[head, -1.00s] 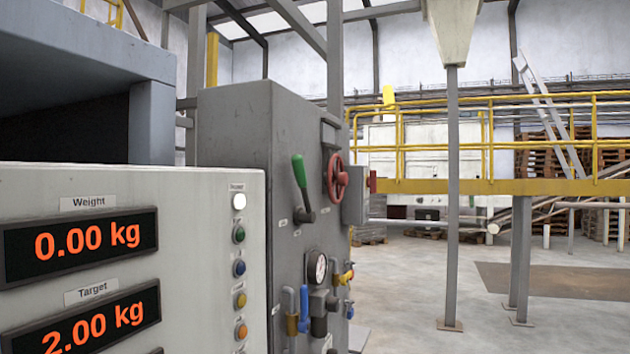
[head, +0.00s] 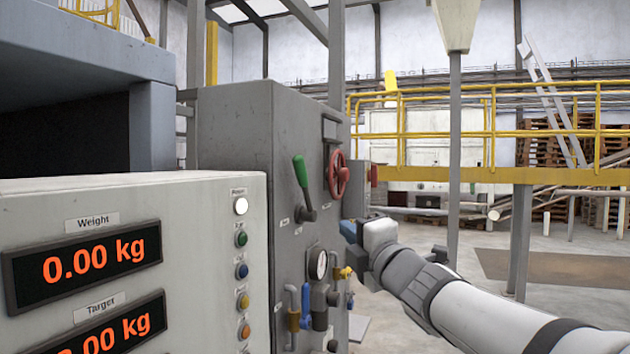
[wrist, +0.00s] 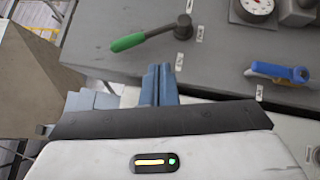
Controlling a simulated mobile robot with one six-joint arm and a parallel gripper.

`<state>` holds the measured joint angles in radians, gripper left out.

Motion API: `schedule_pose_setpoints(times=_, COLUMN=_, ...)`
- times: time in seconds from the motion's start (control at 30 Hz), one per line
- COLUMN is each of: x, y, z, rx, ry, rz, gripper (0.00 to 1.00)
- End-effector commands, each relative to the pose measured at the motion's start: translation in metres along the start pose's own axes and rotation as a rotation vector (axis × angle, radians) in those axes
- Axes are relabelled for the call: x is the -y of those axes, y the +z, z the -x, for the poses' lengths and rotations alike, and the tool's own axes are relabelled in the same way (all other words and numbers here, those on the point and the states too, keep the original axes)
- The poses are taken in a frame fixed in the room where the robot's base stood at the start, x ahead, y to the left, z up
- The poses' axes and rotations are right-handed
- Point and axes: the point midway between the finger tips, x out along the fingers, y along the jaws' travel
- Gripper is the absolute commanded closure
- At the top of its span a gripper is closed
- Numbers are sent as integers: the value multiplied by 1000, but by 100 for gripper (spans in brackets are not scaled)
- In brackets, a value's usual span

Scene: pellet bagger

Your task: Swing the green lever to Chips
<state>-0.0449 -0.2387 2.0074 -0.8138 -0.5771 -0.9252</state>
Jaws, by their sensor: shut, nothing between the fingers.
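The green lever (head: 301,172) sits on the side face of a grey cabinet (head: 235,150). Its grip points up and slightly left from a dark pivot. In the wrist view the green lever (wrist: 128,42) lies across the upper middle, with its pivot to the right and small white labels around it. The labels are too small to read. My gripper (head: 352,228) is beside the cabinet, to the right of and a little below the lever. In the wrist view my gripper (wrist: 159,80) is shut and empty, with blue fingertips just below the lever, apparently apart from it.
A red handwheel (head: 338,174) is right of the lever. A gauge (head: 318,265) and blue and yellow valves are below. A panel (head: 130,270) with a 0.00 kg weight display stands at the front left. Open floor lies to the right.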

Motion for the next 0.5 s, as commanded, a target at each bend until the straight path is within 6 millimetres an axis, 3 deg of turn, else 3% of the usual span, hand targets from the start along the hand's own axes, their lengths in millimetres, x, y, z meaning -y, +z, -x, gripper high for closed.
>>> schedule_pose_setpoints(times=0.07, x=-21, y=-13, z=-7, rx=-78, ry=69, rz=102, gripper=100)
schedule_pose_setpoints(times=0.2, x=-38, y=-26, z=-10, rx=-150, ry=135, rz=199, gripper=100)
schedule_pose_setpoints(times=0.5, x=-40, y=-29, z=-10, rx=-162, ry=147, rz=215, gripper=100)
